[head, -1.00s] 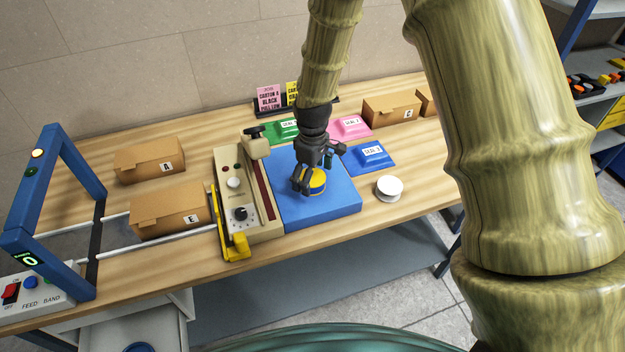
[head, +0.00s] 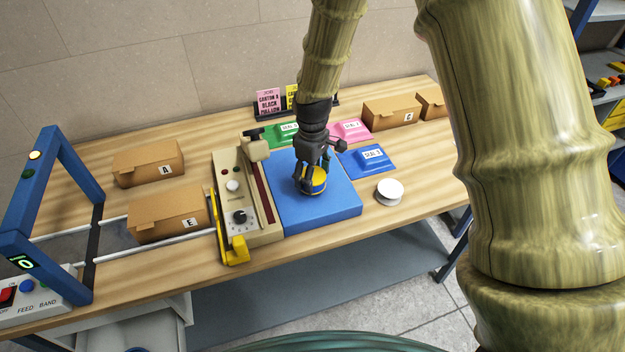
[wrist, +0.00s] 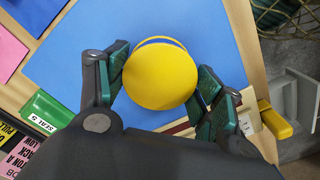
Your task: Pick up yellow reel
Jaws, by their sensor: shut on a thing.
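The yellow reel (head: 313,182) is at the blue mat (head: 335,212) on the workbench, with a blue band showing around its side. My gripper (head: 311,176) reaches down over it from above. In the wrist view the yellow reel (wrist: 160,75) shows its round yellow face, and my gripper's green-padded fingers (wrist: 158,82) press on it from both sides. My gripper is shut on the reel. I cannot tell whether the reel touches the mat or is slightly above it.
A beige sealing machine (head: 243,195) with a yellow lever stands left of the mat. A white reel (head: 389,191) is to the right. Blue (head: 368,161), pink (head: 351,131) and green (head: 282,135) pads lie behind. Cartons (head: 147,163) stand left and at the back right.

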